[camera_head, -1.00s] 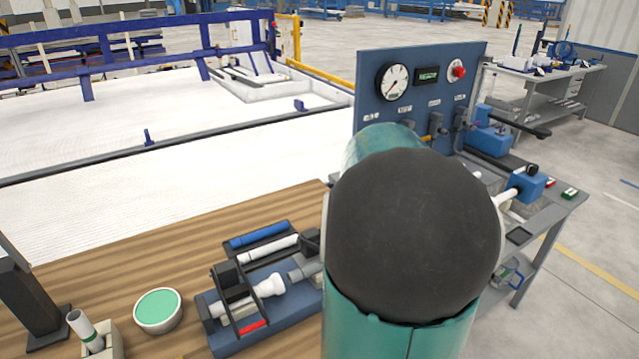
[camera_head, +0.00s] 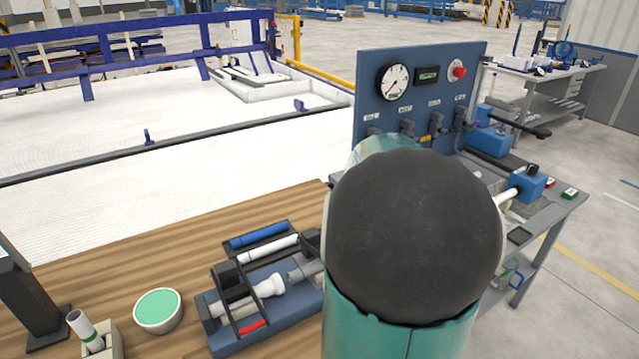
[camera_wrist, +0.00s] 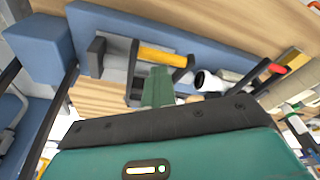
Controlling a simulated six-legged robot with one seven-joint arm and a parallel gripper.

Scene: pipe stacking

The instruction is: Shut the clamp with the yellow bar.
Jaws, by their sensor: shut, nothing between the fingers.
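The yellow bar (camera_wrist: 163,57) lies across a dark clamp in the wrist view, just beyond my green fingertips (camera_wrist: 160,72). My gripper is shut and empty, its fingertips overlapping the bar's near edge in the picture; I cannot tell whether they touch it. The clamp belongs to the blue fixture (camera_wrist: 225,30), which also shows on the table in the head view (camera_head: 232,343). The yellow bar and my gripper are hidden behind my arm in the head view. I cannot tell how far the clamp is closed.
A second clamp with a red bar (camera_head: 252,327) stands on the fixture over white pipe (camera_head: 268,288). Blue pipe (camera_head: 258,235) lies in a black rack behind. A green-topped bowl (camera_head: 158,308) is to the left. A gauge panel (camera_head: 440,95) rises behind my arm.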

